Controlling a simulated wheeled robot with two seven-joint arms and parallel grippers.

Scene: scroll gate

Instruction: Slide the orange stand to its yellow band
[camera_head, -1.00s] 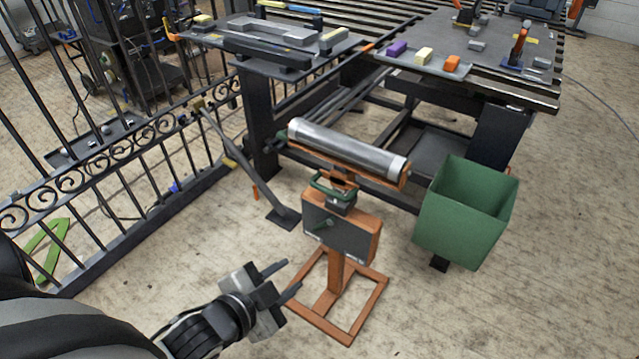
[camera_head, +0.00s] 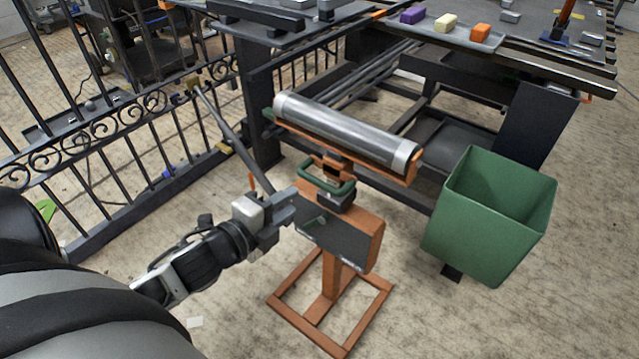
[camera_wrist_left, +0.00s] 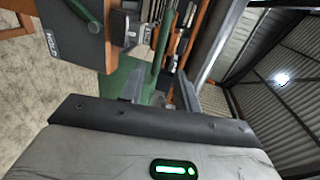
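The orange stand (camera_head: 330,275) stands upright on the floor, with a square open base, a dark panel and a silver roller (camera_head: 345,130) on top. Its green handle (camera_head: 327,187) sits below the roller. My left gripper (camera_head: 291,208) is just left of the handle and panel, apparently not holding it. In the left wrist view, the fingers of my left gripper (camera_wrist_left: 160,88) are spread, with the green handle (camera_wrist_left: 160,45) ahead, between them in the picture. I cannot make out a yellow band on the stand or floor. My right gripper is not in view.
A green bin (camera_head: 485,215) stands right of the stand. A dark table (camera_head: 480,45) with small coloured blocks is behind. A black gate (camera_head: 110,150) with a slanted bar is at left. Floor in front is open.

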